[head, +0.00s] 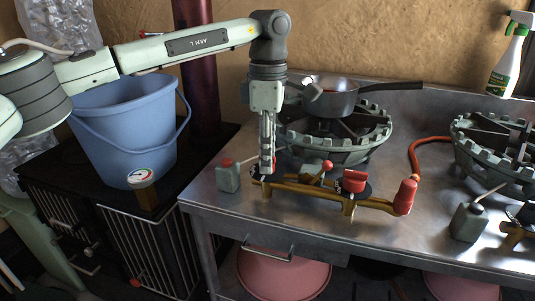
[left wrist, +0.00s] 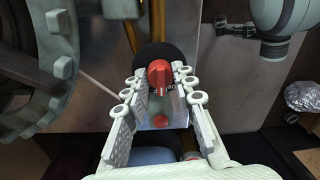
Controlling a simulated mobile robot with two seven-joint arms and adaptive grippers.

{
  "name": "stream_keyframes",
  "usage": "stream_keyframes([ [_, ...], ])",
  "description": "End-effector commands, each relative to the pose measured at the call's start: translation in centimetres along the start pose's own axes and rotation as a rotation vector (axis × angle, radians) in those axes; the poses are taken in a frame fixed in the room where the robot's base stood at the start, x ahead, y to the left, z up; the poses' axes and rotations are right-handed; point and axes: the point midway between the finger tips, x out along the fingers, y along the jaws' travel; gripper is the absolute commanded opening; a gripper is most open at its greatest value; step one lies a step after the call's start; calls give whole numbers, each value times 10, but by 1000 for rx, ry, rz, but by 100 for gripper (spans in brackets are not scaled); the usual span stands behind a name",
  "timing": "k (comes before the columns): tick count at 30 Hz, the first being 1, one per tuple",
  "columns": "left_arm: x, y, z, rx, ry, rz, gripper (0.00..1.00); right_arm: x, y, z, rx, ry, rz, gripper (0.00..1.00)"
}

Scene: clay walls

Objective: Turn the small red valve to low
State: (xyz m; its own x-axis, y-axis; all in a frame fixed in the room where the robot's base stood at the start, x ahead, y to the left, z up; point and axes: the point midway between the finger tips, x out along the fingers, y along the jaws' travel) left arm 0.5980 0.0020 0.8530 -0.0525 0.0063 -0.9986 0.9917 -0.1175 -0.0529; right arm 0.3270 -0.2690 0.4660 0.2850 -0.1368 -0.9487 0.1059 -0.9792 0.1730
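The small red valve (left wrist: 159,77) is a red knob on a round black dial, seen between my left gripper's fingers in the left wrist view. Small pale marks on the dial are too small to read. In the head view my left gripper (head: 267,168) points down at the left end of the brass pipe (head: 318,191) and mostly hides this valve. The left gripper (left wrist: 158,82) is open, its fingers on both sides of the knob with gaps; I cannot tell whether they touch it. A larger red knob (head: 354,182) sits further right on the pipe. My right gripper is not in view.
A small grey can (head: 228,177) with a red cap stands just left of my gripper. A burner (head: 350,135) with a saucepan (head: 333,100) is behind the pipe. A blue bucket (head: 128,125) is at left. The steel table's front strip (head: 300,225) is clear.

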Motion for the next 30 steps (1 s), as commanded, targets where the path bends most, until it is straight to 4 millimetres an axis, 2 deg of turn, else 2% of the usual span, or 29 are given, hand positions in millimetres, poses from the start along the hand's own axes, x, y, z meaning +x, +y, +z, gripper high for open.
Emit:
stream_keyframes([
  [1,0,0,0,0,0,0,9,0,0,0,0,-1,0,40],
  [3,0,0,0,0,0,0,0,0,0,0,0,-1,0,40],
  [14,0,0,0,-58,-3,0,0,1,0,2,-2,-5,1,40],
  [30,0,0,-1,-431,-24,1,0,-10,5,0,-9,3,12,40],
])
